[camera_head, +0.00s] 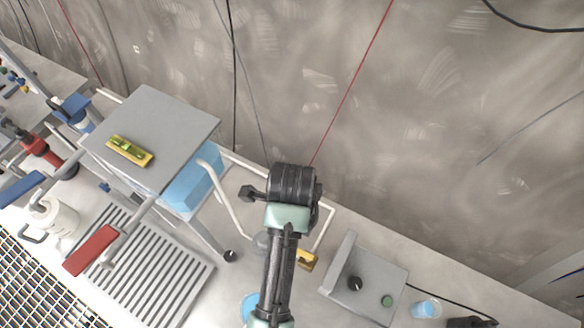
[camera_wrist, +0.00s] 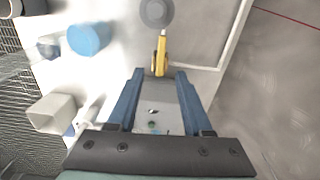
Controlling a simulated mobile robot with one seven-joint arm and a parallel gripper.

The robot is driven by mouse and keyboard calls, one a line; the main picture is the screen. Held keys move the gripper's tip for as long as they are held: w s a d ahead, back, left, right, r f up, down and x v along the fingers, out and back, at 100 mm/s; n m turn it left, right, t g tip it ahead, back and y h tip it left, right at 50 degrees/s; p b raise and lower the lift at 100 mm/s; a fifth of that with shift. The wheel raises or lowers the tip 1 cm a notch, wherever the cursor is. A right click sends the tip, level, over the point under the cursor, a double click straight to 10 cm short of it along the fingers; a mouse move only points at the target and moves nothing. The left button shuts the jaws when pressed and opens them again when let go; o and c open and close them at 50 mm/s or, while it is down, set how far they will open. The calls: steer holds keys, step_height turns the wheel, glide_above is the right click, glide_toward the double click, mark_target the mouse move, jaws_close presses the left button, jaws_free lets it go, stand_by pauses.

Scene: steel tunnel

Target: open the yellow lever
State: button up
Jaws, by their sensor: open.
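The yellow lever (camera_wrist: 161,56) shows in the wrist view just beyond my gripper, beside a grey round part (camera_wrist: 157,12). Its near end appears between the two fingertips; I cannot tell whether they touch it or how far apart they are in depth. In the head view the yellow lever (camera_head: 307,259) lies low, just right of my arm, partly hidden by it. My gripper (camera_wrist: 160,73) is open with its blue fingers spread and nothing held. Its fingers are not visible in the head view.
A grey control box (camera_head: 372,285) with a black knob and green button stands right of the lever. White pipe (camera_head: 232,205) runs behind it. Left are a grey raised plate (camera_head: 175,120), a red handle (camera_head: 91,250) and a slotted grate (camera_head: 150,265). A wall rises behind.

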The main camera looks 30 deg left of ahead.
step_height(320, 180, down, 11)
steer(key=shift+w+r+p, duration=0.1)
steer(key=shift+p, duration=0.25)
jaws_close()
stand_by(1.4)
